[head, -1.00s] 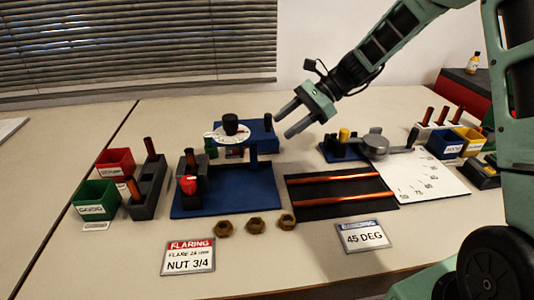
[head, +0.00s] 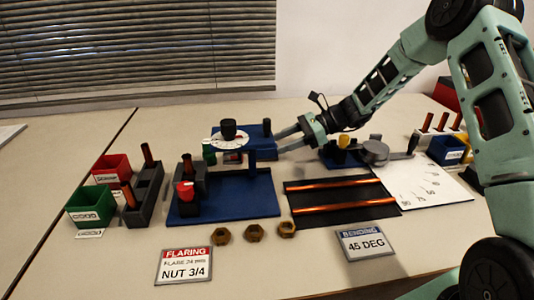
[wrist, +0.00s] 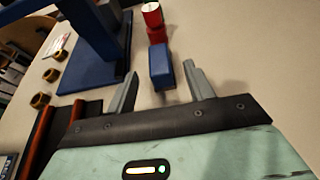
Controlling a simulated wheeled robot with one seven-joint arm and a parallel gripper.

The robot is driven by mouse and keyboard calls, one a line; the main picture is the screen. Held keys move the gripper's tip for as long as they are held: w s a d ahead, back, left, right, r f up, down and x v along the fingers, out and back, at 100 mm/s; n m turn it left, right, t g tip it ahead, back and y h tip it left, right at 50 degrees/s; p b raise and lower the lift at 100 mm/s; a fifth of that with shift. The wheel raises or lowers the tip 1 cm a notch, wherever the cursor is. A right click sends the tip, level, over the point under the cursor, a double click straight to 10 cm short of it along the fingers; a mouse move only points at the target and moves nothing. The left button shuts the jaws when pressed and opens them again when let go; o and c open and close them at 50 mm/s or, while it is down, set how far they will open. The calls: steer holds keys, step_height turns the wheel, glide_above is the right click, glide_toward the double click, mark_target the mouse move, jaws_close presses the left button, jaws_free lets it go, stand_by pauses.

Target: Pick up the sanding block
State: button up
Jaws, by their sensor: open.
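In the wrist view a small blue block (wrist: 161,66), which looks like the sanding block, lies on the table ahead of my gripper (wrist: 158,76). It shows between my two spread fingers, with no finger seen touching it. In the head view my gripper (head: 277,142) is open and empty, reaching in from the right beside the blue flaring rig (head: 258,130). I cannot clearly separate the block from the rig's blue parts in the head view.
A red can with a white top (wrist: 152,16) stands just beyond the block. The rig's blue upright (wrist: 97,30) rises close to my left finger. Copper tubes on a black mat (head: 340,207) lie in front. Bare table lies to the right in the wrist view.

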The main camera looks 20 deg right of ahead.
mark_target(267, 152)
steer(key=x, duration=0.6)
steer(key=shift+f+b, duration=0.1)
steer(key=shift+b, duration=0.2)
steer(key=shift+a, duration=0.1)
steer(key=c, duration=1.1)
